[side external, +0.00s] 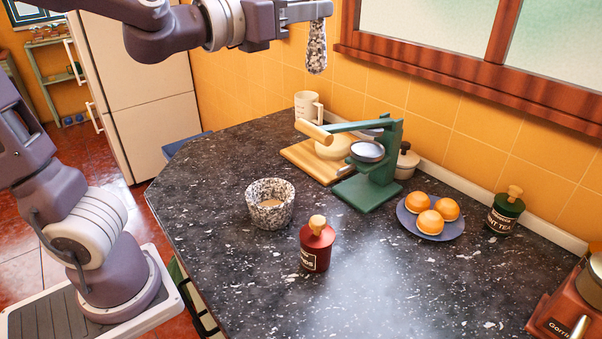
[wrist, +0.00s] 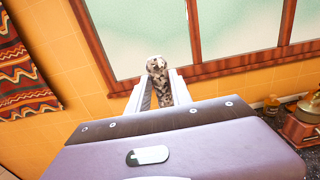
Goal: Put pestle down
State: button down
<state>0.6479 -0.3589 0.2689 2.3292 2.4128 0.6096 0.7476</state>
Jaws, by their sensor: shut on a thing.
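The speckled grey stone pestle (side external: 317,50) hangs roughly upright, high above the counter. My gripper (side external: 318,10) is shut on its upper end. In the wrist view the pestle (wrist: 159,80) shows between the two fingers of my gripper (wrist: 160,90). The matching speckled mortar (side external: 270,206) stands on the dark counter at the middle left, well below the pestle and to its left. Something pale brown lies in it; I cannot tell what.
A green press (side external: 374,185) stands on the counter by a wooden board (side external: 296,155) and a white mug (side external: 306,104). A red jar (side external: 317,247) stands in front of the mortar. The front centre counter (side external: 400,290) is clear.

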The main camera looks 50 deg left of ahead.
jog(key=s+d+f+n+g+y, duration=0.1)
jog(key=s+d+f+n+y, duration=0.15)
jog(key=d+f+y, duration=0.6)
jog(key=s+d+f+n+g+y, duration=0.2)
jog(key=s+f+n+g+y, duration=0.25)
jog(key=s+f, duration=0.35)
jog(key=s+d+f+n+g+y, duration=0.2)
jog(key=s+f+n+g+y, duration=0.3)
jog(key=f, duration=0.5)
jog(key=w+a+f, duration=0.2)
jog(key=a+f, duration=0.1)
jog(key=a, duration=0.3)
jog(key=w+a+f+n+h, duration=0.1)
jog(key=w+a+f, duration=0.1)
jog(key=a+f, duration=0.2)
jog(key=a, duration=0.2)
jog(key=shift+w+a+f, duration=0.25)
jog(key=shift+w+a, duration=0.05)
jog(key=shift+a, duration=0.1)
jog(key=c, duration=1.1)
grip_release()
jog(key=shift+c, duration=0.2)
jog(key=shift+d, duration=0.1)
